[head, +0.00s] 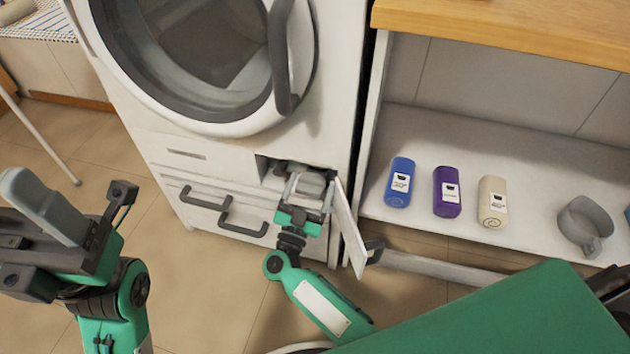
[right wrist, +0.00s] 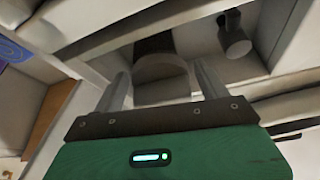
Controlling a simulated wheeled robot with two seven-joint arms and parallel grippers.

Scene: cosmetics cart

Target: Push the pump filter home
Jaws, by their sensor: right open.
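The pump filter (head: 310,183) is a light grey rounded piece at the small open compartment low on the white washing machine (head: 345,100). In the right wrist view the filter (right wrist: 161,68) shows ahead, in front of a dark round opening (right wrist: 154,44). My right gripper (head: 308,192) is open at the compartment, its two fingers on either side of the filter. I cannot tell if they touch it. How deep the filter sits is unclear. My left gripper (head: 42,208) is raised at the far left, away from the machine; its jaw gap cannot be made out.
The compartment's flap (head: 350,228) hangs open just right of my right gripper. A dark grey knob (right wrist: 234,38) sits beside the filter. Drawer handles (head: 243,226) stick out at left. A shelf (head: 540,190) at right holds blue, purple and beige containers and a grey mug (head: 583,222).

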